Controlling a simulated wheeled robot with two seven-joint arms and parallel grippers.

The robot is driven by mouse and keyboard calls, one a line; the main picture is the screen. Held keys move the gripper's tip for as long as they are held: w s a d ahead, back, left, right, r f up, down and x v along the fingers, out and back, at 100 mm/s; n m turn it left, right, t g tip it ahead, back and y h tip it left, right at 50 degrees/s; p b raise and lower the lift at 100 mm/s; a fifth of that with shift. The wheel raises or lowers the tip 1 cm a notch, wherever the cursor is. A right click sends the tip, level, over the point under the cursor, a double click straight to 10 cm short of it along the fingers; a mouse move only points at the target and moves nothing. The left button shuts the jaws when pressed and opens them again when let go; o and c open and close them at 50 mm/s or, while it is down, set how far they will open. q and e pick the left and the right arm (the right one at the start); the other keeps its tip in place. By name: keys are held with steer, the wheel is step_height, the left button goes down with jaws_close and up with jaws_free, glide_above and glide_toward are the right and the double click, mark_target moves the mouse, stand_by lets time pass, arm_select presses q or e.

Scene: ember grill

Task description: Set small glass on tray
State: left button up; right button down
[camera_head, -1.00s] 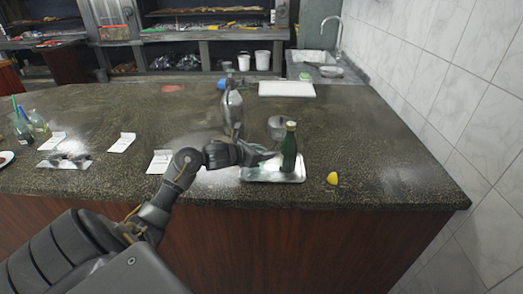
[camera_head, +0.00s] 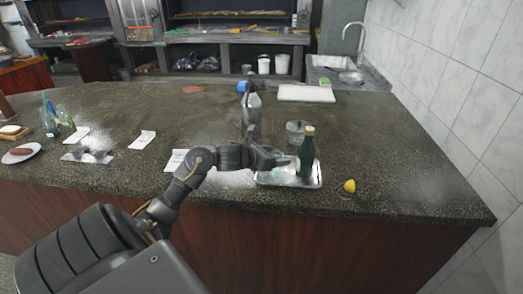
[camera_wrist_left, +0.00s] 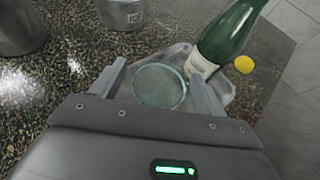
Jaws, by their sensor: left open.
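The small glass (camera_wrist_left: 160,85) is a clear, greenish round tumbler seen from above in the left wrist view. It stands between the open fingers of my left gripper (camera_wrist_left: 158,88), on or over the left part of the tray. The metal tray (camera_head: 288,181) lies near the counter's front edge; its rim also shows in the left wrist view (camera_wrist_left: 180,50). In the head view my left gripper (camera_head: 280,160) is low at the tray's left side and hides the glass. Finger contact with the glass cannot be told. My right gripper is not in view.
A green bottle (camera_head: 306,155) stands on the tray, close to my left gripper. A lemon (camera_head: 349,186) lies to the right. The right counter is clear.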

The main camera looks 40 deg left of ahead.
arm_select(q)
steer(key=b+v, duration=0.1)
steer(key=v, duration=0.9)
steer(key=shift+s, duration=0.15)
